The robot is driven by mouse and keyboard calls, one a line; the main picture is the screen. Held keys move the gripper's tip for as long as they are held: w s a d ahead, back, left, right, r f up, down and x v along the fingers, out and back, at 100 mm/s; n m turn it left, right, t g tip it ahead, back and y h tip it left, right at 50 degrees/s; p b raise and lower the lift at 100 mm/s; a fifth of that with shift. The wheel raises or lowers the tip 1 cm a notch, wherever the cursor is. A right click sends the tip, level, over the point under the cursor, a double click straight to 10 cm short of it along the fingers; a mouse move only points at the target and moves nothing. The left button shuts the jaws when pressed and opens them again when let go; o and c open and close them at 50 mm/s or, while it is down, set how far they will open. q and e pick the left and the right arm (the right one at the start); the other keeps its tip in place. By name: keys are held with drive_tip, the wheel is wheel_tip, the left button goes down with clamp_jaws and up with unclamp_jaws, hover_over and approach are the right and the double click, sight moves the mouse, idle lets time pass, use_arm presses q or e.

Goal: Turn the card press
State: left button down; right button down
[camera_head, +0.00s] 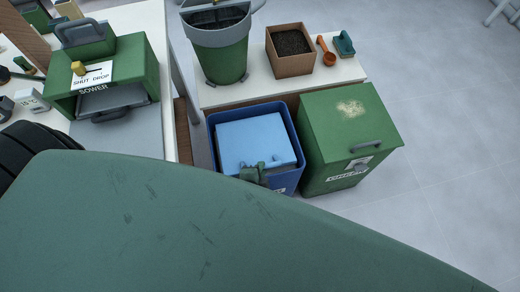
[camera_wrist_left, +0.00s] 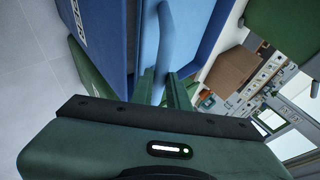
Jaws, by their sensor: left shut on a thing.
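I cannot make out anything that is plainly a card press. My left gripper (camera_head: 254,173) is at the front of a light blue lid or drawer (camera_head: 250,140) in a dark blue bin (camera_head: 213,142). In the left wrist view its fingers (camera_wrist_left: 165,86) are shut on the light blue handle bar (camera_wrist_left: 165,45). The gripper hides part of the handle and the bin's front. My right gripper is in neither view.
A green lidded bin (camera_head: 340,118) stands right of the blue bin. Behind are a green-grey bucket (camera_head: 222,55), a soil box (camera_head: 290,63), an orange scoop (camera_head: 327,52) and a white bench (camera_head: 240,94). A green sower (camera_head: 135,62) stands left. Floor at right is clear.

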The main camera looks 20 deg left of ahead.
use_arm(q)
drive_tip(key=c, duration=1.4)
unclamp_jaws()
drive_tip(key=shift+o, duration=0.2)
drive_tip(key=v, duration=0.7)
drive_tip(key=shift+s+r, duration=0.2)
drive_tip(key=shift+s, duration=0.15)
